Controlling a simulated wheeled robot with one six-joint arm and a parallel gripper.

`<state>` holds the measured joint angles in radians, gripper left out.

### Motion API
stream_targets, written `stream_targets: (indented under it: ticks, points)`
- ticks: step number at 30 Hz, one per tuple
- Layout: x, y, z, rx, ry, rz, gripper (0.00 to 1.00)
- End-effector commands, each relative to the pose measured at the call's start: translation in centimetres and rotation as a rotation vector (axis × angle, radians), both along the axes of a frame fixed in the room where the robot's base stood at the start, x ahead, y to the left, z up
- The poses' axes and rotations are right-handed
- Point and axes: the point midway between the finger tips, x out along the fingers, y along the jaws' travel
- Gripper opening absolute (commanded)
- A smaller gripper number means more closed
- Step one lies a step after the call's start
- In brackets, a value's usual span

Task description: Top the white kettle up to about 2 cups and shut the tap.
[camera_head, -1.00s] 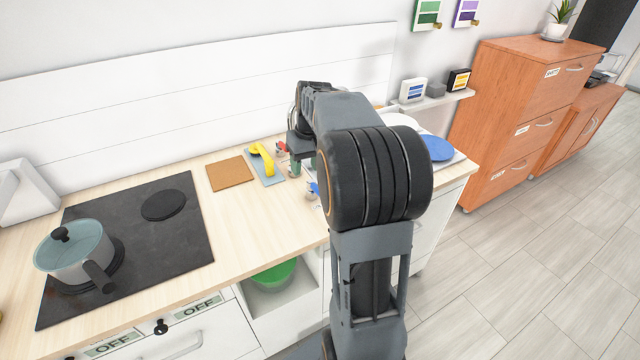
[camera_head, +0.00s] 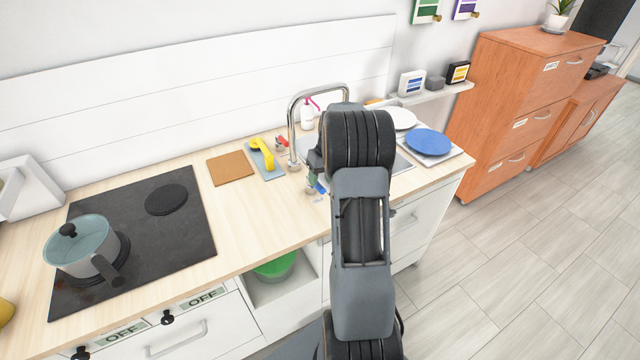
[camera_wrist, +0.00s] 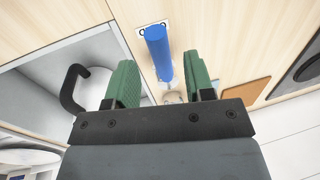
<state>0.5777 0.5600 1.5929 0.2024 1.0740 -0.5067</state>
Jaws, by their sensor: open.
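The white kettle (camera_wrist: 98,88) with a black handle is in the grey sink basin (camera_wrist: 45,65) in the wrist view; my arm hides it in the head view. The arched metal tap (camera_head: 319,88) stands behind the sink. A blue lever (camera_wrist: 157,50) on a white plate lies between the green fingers of my gripper (camera_wrist: 158,68) in the wrist view. My gripper is open, and I see no clear contact with the lever. In the head view my gripper (camera_head: 313,182) is low over the counter, partly hidden by my arm. The water level and any stream are not visible.
A pot (camera_head: 80,247) sits on the black hob (camera_head: 135,240) at left. A yellow-handled item (camera_head: 263,155) and a brown board (camera_head: 229,168) lie left of the sink. A blue plate (camera_head: 428,142) and white plate (camera_head: 400,118) are at right. A soap bottle (camera_head: 308,115) stands behind.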

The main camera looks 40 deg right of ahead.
Motion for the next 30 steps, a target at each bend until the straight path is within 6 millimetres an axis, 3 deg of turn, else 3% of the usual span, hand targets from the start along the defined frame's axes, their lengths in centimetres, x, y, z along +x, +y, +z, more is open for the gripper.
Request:
stream_targets:
  ticks: [9,20,30]
  points:
    - [0.1,0.6,-2.9,0.0,0.001,0.001,0.48]
    - [0.1,0.7,-3.3,-0.001,0.0,0.001,0.48]
    - [0.1,0.7,-3.2,-0.001,0.0,0.001,0.18]
